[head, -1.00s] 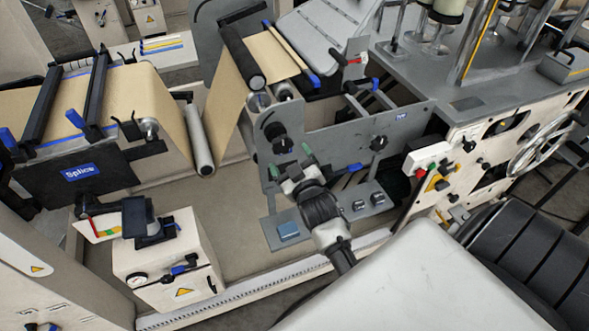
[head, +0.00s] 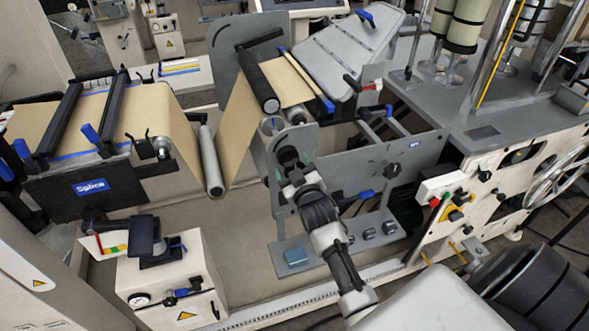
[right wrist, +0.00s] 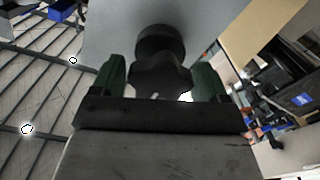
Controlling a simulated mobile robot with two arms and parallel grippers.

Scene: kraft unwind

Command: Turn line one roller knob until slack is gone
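The black lobed roller knob (right wrist: 160,75) sits on a grey side plate, below the roller that carries the brown kraft web. In the head view the knob (head: 287,156) is just beyond my right gripper (head: 294,172). In the right wrist view the green fingertips of my right gripper (right wrist: 160,82) stand on either side of the knob. The gripper is open, with a narrow gap at the left finger; contact at the right finger is hard to tell. The brown web (head: 240,125) runs up from a lower silver roller to the upper roller. My left gripper is out of view.
The Splice unit (head: 85,187) and a white control box (head: 172,280) stand at left. A white panel with buttons (head: 470,195) is at right.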

